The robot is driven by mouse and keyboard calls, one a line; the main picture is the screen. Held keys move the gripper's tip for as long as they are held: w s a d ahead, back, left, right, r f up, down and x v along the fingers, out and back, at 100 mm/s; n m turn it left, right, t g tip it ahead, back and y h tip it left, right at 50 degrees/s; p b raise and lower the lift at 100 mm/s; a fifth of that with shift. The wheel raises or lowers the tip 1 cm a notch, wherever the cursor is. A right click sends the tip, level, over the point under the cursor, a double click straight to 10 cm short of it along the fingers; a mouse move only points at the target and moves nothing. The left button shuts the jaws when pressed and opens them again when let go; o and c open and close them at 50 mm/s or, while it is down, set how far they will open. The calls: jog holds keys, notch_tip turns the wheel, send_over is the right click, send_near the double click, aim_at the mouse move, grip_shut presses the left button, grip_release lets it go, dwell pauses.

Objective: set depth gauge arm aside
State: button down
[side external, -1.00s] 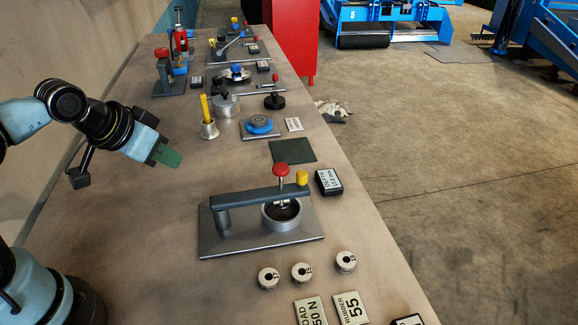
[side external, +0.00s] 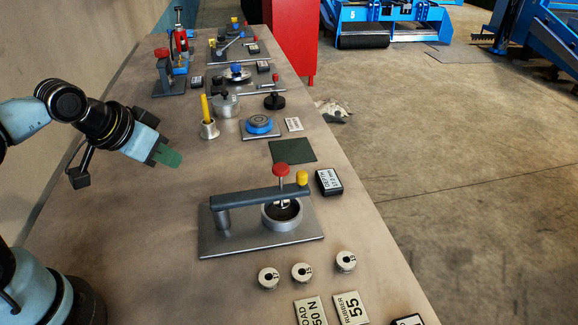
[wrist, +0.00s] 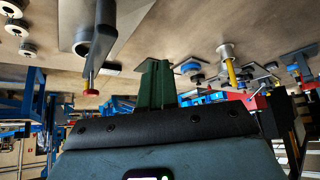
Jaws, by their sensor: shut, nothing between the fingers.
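The depth gauge arm (side external: 245,197) is a dark bar on a post over a grey base plate (side external: 225,242). A red knob (side external: 282,170) and a yellow knob (side external: 302,177) stand at its right end, above a round metal cup (side external: 281,215). In the wrist view the arm (wrist: 118,37) shows upside down at upper left. My gripper (side external: 170,157) has green fingers, which are shut and empty. It is in the air to the upper left of the gauge, apart from it. The fingers also show in the wrist view (wrist: 157,85).
A dark green mat (side external: 293,151) lies bare behind the gauge. A black display box (side external: 329,182) is at its right. Several metal weights (side external: 301,272) and label plates (side external: 350,308) are in front. A cup with a yellow handle (side external: 209,130) stands behind. The table's left side is clear.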

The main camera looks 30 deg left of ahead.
jog(key=c, duration=1.5)
grip_release()
jog(key=shift+w+d+r, duration=0.1)
jog(key=shift+w+r, duration=0.05)
jog(key=o, duration=0.5)
jog(key=shift+w+d+r+m+g, duration=0.2)
jog(key=shift+w+d+r+m, duration=0.15)
jog(key=shift+w+r, duration=0.15)
jog(key=shift+w+d+r+m+g, duration=0.2)
jog(key=shift+w+d+r+m, duration=0.15)
jog(key=shift+r, duration=0.2)
jog(key=w+d+r+m, duration=0.1)
jog(key=w, duration=0.1)
jog(key=w+d+r+m+g, duration=0.1)
jog(key=w+d+r, duration=0.1)
jog(key=w+d+r+m+g, duration=0.1)
jog(key=w+d+r+m, duration=0.1)
jog(key=shift+d+h, duration=0.25)
jog(key=shift+h, duration=0.15)
jog(key=m+g, duration=0.4)
jog(key=m, duration=0.2)
send_near(302, 173)
jog(key=shift+y, duration=0.4)
jog(key=f, duration=0.8)
jog(key=shift+w+d+f, duration=0.15)
jog(key=shift+d+f, duration=0.15)
grip_shut()
